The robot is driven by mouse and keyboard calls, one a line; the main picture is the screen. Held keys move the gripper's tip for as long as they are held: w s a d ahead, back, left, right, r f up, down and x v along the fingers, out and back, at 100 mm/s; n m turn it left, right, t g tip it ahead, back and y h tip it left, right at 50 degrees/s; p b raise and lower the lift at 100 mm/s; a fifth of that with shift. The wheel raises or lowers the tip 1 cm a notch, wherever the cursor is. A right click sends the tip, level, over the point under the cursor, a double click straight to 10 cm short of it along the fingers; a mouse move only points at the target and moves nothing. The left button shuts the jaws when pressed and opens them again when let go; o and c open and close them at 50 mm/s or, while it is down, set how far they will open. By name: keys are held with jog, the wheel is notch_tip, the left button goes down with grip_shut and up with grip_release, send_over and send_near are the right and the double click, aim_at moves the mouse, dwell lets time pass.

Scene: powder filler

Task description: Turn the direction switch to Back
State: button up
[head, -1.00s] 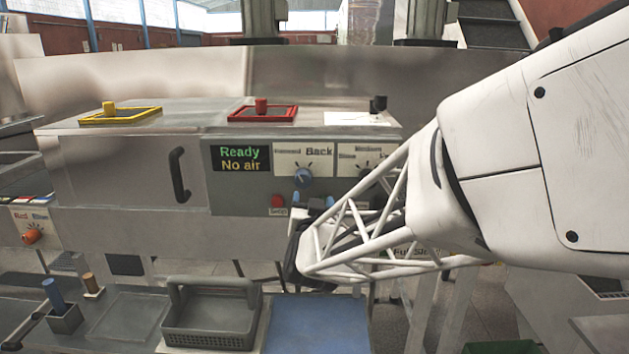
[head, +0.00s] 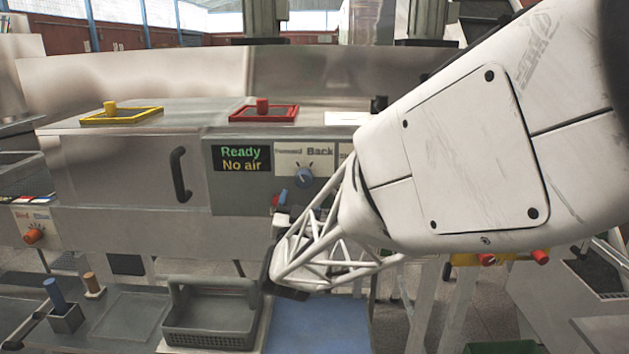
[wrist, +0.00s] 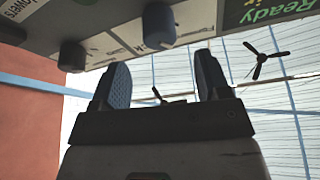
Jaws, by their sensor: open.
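The direction switch (head: 304,177) is a blue-grey knob on the machine's front panel, under a white label reading Forward on the left and Back on the right. I cannot tell for sure which word its pointer faces. In the wrist view the knob nearer the Ready display (wrist: 158,25) appears to be this switch; it lies above the gap between my fingers.
The display (head: 241,158) reads "Ready" and "No air". A grey basket (head: 212,318) stands below.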

aim_at(303, 183)
jog(key=shift+x, duration=3.7)
jog(key=c, duration=0.9)
